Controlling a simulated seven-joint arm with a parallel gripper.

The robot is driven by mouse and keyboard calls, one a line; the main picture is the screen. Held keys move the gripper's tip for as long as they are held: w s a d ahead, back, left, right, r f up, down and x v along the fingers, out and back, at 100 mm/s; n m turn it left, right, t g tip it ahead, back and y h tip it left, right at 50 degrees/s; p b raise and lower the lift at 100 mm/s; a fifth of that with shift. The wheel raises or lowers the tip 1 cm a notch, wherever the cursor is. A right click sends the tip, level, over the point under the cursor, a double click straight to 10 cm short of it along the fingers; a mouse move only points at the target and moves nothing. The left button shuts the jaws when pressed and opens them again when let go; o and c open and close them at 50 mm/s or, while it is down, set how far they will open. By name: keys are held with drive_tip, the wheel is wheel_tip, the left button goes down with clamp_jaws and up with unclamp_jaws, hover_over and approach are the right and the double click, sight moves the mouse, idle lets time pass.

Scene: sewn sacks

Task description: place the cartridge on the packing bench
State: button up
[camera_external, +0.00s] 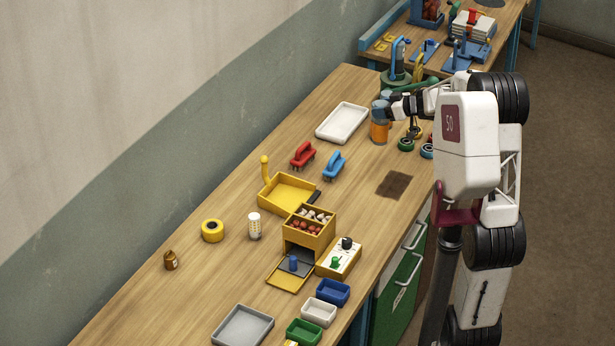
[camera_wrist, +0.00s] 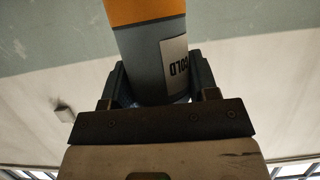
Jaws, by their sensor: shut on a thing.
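The cartridge (camera_external: 379,131) is an orange and grey-blue cylinder at the far end of the long wooden bench (camera_external: 185,240), right of the white tray. It looks upright; I cannot tell whether its base touches the wood. A second wooden bench (camera_external: 505,20) stands behind; neither bench is marked as the packing bench.
A white tray (camera_external: 342,122) lies left of the cartridge. A green-based device (camera_external: 397,70) stands behind it, and small green-ringed parts (camera_external: 406,144) lie to its right. Red (camera_external: 302,154) and blue (camera_external: 334,164) brushes lie nearer. Bare wood lies around the dark patch (camera_external: 394,185).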

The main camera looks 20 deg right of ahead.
sight(385, 132)
drive_tip(key=f, duration=0.3)
drive_tip(key=d+f, duration=0.1)
drive_tip(key=f, duration=0.5)
drive_tip(key=shift+d+f, duration=0.35)
drive_tip(key=shift+w, duration=0.2)
drive_tip(key=w+f, duration=0.1)
drive_tip(key=w, duration=1.4)
drive_tip(key=shift+w+d+f, duration=0.2)
drive_tip(key=shift+w+d, duration=0.15)
drive_tip(key=shift+d, duration=0.05)
drive_tip(key=shift+f, duration=1.9)
drive_tip(key=o, duration=1.4)
